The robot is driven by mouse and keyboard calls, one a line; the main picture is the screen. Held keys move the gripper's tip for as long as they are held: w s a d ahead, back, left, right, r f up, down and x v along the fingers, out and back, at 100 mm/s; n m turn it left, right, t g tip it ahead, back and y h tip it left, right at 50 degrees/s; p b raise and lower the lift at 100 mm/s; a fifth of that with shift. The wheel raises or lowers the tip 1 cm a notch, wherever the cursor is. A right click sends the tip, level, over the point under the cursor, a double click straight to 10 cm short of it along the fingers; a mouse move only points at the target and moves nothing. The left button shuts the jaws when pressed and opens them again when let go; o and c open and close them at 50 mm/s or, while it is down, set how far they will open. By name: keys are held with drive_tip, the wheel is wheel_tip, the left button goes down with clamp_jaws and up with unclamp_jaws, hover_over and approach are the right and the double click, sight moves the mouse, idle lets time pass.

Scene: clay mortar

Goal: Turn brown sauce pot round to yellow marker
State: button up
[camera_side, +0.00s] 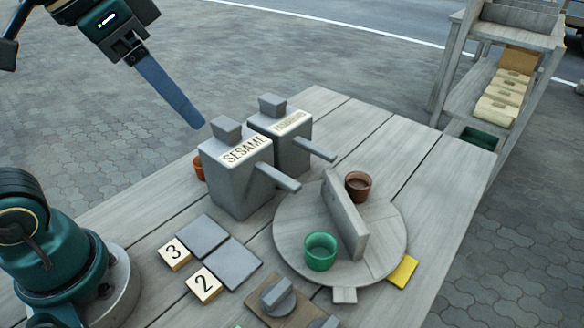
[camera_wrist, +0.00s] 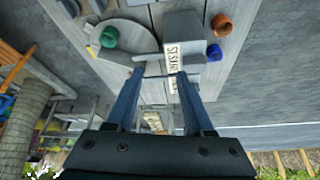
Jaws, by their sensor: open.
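The brown sauce pot (camera_side: 357,184) stands on the far side of a round grey turntable (camera_side: 290,232), behind an upright divider board (camera_side: 342,212). A green pot (camera_side: 321,252) stands on the near side of the divider; it also shows in the wrist view (camera_wrist: 109,37). The yellow marker (camera_side: 403,271) lies on the table at the turntable's right front edge. A small grey tab (camera_side: 344,295) sits at the turntable's front rim. My gripper (camera_wrist: 156,76) is open and empty. In the side view it hangs high at upper left, well apart from the turntable.
Two grey dispensers, one labelled SESAME (camera_side: 238,178), stand left of the turntable with levers reaching towards it. An orange pot (camera_wrist: 221,25) and blue pot (camera_wrist: 214,52) are beside them. Number tiles, grey plates and a knob board (camera_side: 275,305) occupy the front. The right tabletop is clear.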

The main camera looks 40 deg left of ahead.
drive_tip(key=c, duration=0.4)
drive_tip(key=shift+w+r, duration=0.15)
drive_tip(key=shift+r, duration=0.15)
clamp_jaws()
wheel_tip(320, 180, up, 2)
drive_tip(key=w+r, duration=0.1)
drive_tip(key=w, duration=0.2)
drive_tip(key=m+h, duration=0.2)
drive_tip(key=m, duration=0.1)
hover_over(341, 213)
drive_tip(key=w+d, duration=0.1)
drive_tip(key=d, duration=0.1)
wheel_tip(341, 213, down, 6)
drive_tip(key=shift+m+g+y, duration=0.3)
drive_tip(key=shift+m+g, duration=0.3)
drive_tip(key=shift+g, duration=0.3)
drive_tip(key=d+f, duration=0.2)
drive_tip(key=f, duration=0.2)
drive_tip(key=d+f, duration=0.2)
drive_tip(key=f, duration=0.3)
drive_tip(key=w+d+f, duration=0.1)
drive_tip(key=d+f, duration=0.1)
drive_tip(key=f, duration=0.3)
drive_tip(key=shift+d, duration=0.15)
drive_tip(key=shift+f, duration=0.1)
drive_tip(key=shift+s+a, duration=0.55)
drive_tip(key=shift+s, duration=0.25)
drive_tip(key=shift+s+a, duration=0.55)
drive_tip(key=shift+s, duration=0.2)
